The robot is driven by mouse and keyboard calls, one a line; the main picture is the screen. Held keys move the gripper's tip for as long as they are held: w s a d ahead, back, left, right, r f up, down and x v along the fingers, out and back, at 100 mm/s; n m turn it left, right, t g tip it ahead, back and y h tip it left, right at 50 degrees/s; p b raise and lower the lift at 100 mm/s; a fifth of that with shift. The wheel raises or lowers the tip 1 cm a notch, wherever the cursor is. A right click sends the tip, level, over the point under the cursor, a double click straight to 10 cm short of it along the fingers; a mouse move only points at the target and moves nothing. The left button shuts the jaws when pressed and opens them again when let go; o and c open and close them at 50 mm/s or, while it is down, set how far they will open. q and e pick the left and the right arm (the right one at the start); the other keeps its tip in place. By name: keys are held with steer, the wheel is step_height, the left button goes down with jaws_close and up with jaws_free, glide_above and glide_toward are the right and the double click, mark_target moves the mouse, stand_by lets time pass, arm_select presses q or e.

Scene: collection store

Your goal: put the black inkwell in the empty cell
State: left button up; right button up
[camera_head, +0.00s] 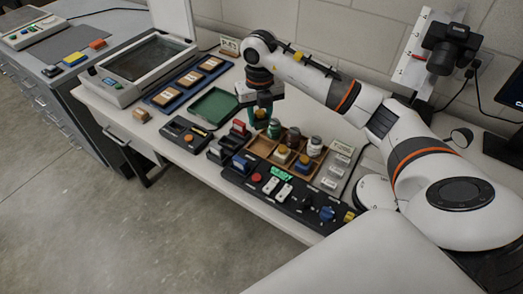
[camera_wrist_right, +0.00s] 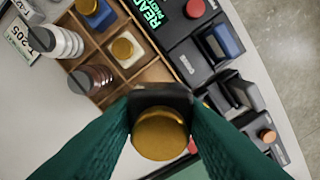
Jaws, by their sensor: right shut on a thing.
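My right gripper (camera_head: 262,108) is shut on the black inkwell (camera_wrist_right: 141,101), which has a gold cap. In the wrist view, the green fingers of the gripper (camera_wrist_right: 160,128) stand on either side of it. It is held above the wooden divided tray (camera_wrist_right: 112,97), near the tray's back-left side in the head view. A bare wooden cell shows beside the cream inkwell (camera_wrist_right: 128,55). A blue inkwell (camera_head: 304,163), a brown bottle (camera_wrist_right: 92,78) and a white bottle (camera_head: 314,148) stand in other cells. My left gripper is out of view.
A black control panel (camera_head: 285,193) lies in front of the tray, with stamp-like blocks (camera_head: 217,153) to its left. An empty green tray (camera_head: 214,107) and a scanner (camera_head: 139,68) stand further left.

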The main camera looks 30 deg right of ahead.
steer(key=shift+d+f+m, duration=0.15)
steer(key=shift+d+m, duration=0.1)
steer(key=shift+m, duration=0.35)
steer(key=shift+f, duration=0.35)
glide_above(261, 148)
steer(key=shift+m, duration=0.3)
step_height(261, 148, down, 5)
steer(key=shift+s+f, duration=0.1)
steer(key=shift+f, duration=0.05)
step_height(261, 148, down, 4)
steer(key=shift+f+p, duration=0.1)
steer(key=shift+p, duration=0.3)
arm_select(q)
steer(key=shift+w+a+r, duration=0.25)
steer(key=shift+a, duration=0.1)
arm_select(e)
steer(key=o, duration=0.8)
steer(key=shift+c, duration=0.2)
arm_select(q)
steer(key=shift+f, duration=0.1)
